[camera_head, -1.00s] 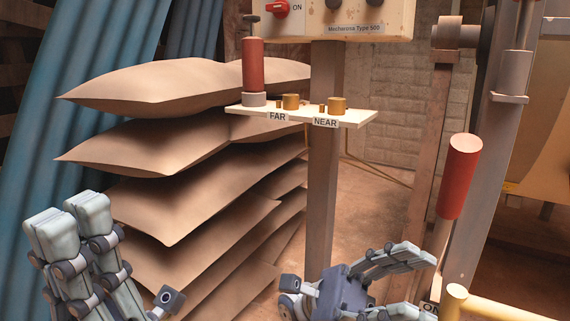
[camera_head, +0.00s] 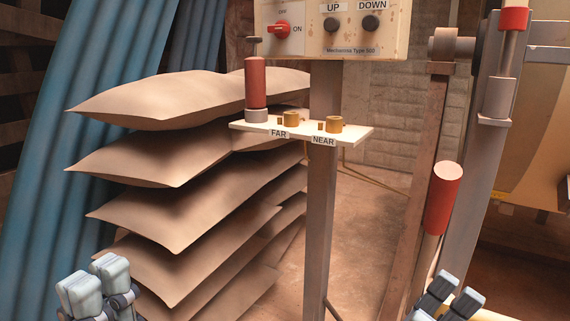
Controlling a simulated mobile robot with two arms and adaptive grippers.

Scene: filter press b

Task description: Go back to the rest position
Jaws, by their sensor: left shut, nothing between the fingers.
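My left gripper (camera_head: 96,284) is at the bottom left edge, in front of the sack stack. Its two pale fingers are side by side, shut and empty. Only a small dark and pale part of my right gripper (camera_head: 445,297) shows at the bottom right, below the red lever handle; whether its fingers are open cannot be seen. The rest of both arms is below the frame. Neither gripper appears to touch anything.
Brown sacks (camera_head: 180,216) are stacked at left. A grey post (camera_head: 322,200) carries a control box (camera_head: 290,45) and a shelf (camera_head: 349,133) marked FAR and NEAR, with a red-handled tool (camera_head: 256,84). A red lever handle (camera_head: 442,197) stands at right. Floor shows between.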

